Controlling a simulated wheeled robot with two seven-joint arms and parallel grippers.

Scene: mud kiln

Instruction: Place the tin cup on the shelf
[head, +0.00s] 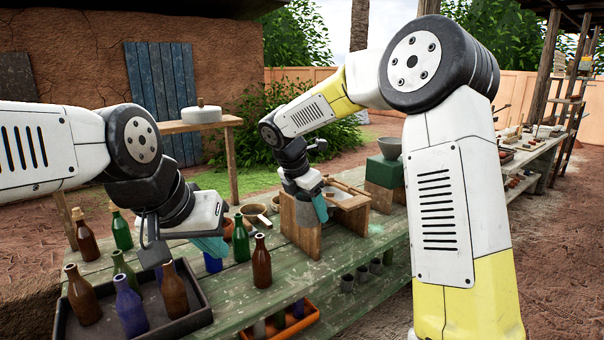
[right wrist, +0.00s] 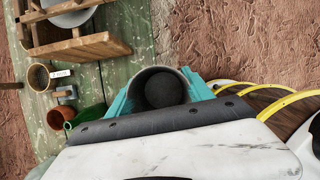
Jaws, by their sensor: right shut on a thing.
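The tin cup (right wrist: 141,83) is grey and round-mouthed with a dark inside. It sits between the teal fingers of my right gripper (right wrist: 163,95), which is shut on it. In the head view my right gripper (head: 318,206) is over the green bench, beside a small wooden stand; the cup is hard to make out there. My left gripper (head: 210,246) points down over the bench among bottles; its finger gap is not clear.
A dark tray (head: 190,327) with bottles is at front left. Brown bottle (head: 262,264) and green bottle (head: 241,240) stand near my left gripper. The wooden stand (head: 300,232) and green block (head: 384,171) with a bowl are at the back. An orange crate (head: 300,329) is low in front.

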